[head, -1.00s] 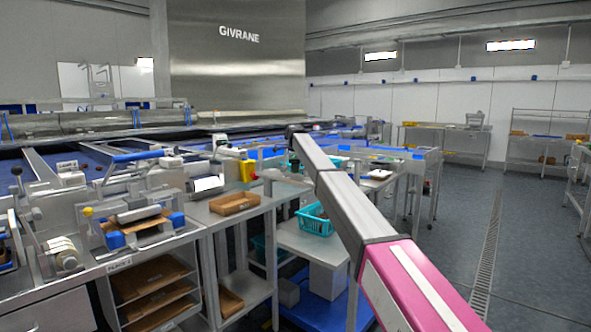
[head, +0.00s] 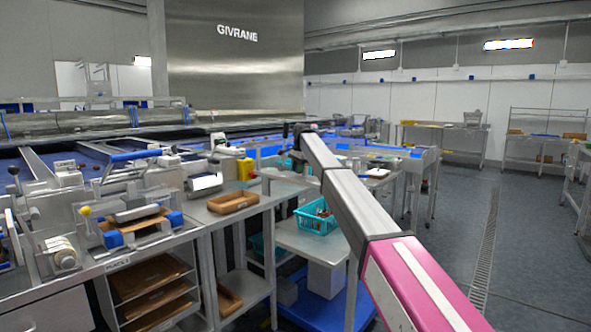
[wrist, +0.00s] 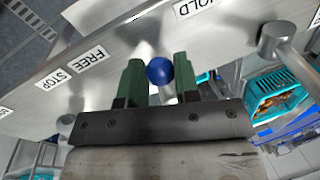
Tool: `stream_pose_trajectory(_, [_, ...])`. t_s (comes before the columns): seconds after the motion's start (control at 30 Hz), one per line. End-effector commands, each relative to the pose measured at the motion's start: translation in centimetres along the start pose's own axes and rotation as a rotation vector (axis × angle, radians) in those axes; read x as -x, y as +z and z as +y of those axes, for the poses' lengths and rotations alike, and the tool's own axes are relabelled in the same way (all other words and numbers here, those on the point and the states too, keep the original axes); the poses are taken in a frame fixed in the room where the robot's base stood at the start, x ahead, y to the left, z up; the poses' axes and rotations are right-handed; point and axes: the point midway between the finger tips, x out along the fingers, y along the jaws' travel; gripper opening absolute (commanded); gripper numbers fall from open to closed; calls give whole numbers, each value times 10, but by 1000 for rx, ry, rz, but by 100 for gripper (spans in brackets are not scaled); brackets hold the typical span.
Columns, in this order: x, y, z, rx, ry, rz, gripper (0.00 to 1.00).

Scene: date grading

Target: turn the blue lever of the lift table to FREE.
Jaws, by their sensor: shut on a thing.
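The blue ball knob of the lever (wrist: 158,71) shows in the wrist view between the two green fingers of my gripper (wrist: 159,80), which is shut on it. The lever's shaft is mostly hidden. The knob lies between FREE and HOLD. In the head view the dark end of my arm (head: 293,130) is small, and the knob cannot be made out.
A turquoise basket (head: 316,217) stands on a shelf right of a brown tray (head: 233,202); a turquoise basket also shows at the wrist view's right (wrist: 275,93). A round metal post (wrist: 273,38) stands out right of the knob. The floor (head: 470,230) at right is clear.

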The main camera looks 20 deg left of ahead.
Motion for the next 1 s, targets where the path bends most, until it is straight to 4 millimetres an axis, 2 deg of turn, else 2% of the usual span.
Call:
stream_pose_trajectory(0.6, [6,-14,28,571,1,-114,6])
stream_pose_trajectory(1.0, [8,-26,37,855,2,-168,6])
